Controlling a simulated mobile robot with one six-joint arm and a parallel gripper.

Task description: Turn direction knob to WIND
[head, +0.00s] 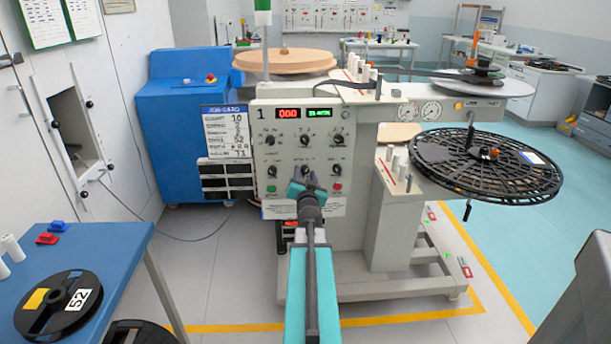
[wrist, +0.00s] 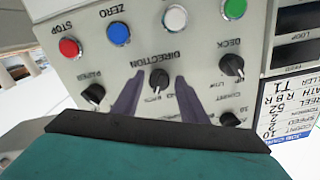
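The wrist view shows the panel upside down. My gripper (wrist: 160,74) is open, with one dark finger on each side of this knob and a visible gap to it on both sides. How deep the fingertips reach along the knob I cannot tell. The small lettering by the knob is too blurred to read, and its pointer setting is unclear. In the head view my gripper (head: 306,180) is at the panel's lower middle and partly covers the knob's area.
The DECK knob (wrist: 232,65) and another black knob (wrist: 93,95) flank it. Red STOP (wrist: 70,47), blue ZERO (wrist: 118,33), white (wrist: 175,17) and green (wrist: 234,9) buttons sit close by. A black spoked reel (head: 440,160) juts out at the machine's right.

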